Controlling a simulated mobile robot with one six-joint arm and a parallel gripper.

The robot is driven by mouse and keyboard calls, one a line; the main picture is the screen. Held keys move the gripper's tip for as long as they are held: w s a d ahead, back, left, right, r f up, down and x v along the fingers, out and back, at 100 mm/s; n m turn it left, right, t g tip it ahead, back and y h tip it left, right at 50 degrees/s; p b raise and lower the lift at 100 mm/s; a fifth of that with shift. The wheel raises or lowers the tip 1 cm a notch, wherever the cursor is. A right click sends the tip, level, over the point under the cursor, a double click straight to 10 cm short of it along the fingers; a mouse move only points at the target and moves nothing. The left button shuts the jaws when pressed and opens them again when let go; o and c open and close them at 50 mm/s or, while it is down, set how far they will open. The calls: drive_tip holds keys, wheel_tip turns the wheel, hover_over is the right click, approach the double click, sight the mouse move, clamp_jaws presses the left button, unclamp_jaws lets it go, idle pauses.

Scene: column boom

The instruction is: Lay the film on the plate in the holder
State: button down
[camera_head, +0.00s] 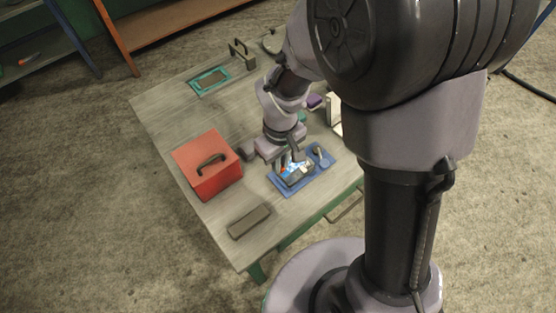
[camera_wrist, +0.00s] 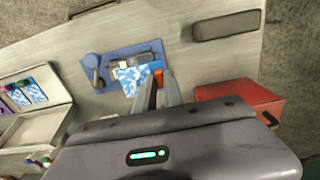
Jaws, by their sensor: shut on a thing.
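The blue holder (camera_head: 277,187) lies near the front right edge of the table, with a grey knob-ended lever (camera_head: 321,156) on its right. The dark grey plate (camera_head: 300,180) sits in it. In the wrist view the holder (camera_wrist: 113,53) is ahead of my gripper and the plate (camera_wrist: 122,61) is partly covered. The film (camera_wrist: 131,82), patterned white and light blue, is at my fingertips with a small orange tab (camera_wrist: 157,78). My gripper (camera_wrist: 158,82) is shut on the film and over the holder. I cannot tell whether the film touches the plate.
A red box (camera_head: 207,178) with a dark handle stands left of the holder. A dark grey block (camera_head: 249,221) lies toward the front. A teal frame (camera_head: 210,81) lies at the back. An open white case (camera_wrist: 60,88) with several patterned pieces is left in the wrist view.

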drive_tip(key=shift+f+b, duration=2.75)
drive_tip(key=shift+f, duration=0.75)
drive_tip(key=shift+f, duration=0.15)
drive_tip(key=c, duration=1.4)
unclamp_jaws()
drive_tip(key=shift+o, duration=0.2)
drive_tip(key=o, duration=0.5)
drive_tip(key=shift+r+p, duration=2.8)
drive_tip(key=shift+r, duration=0.75)
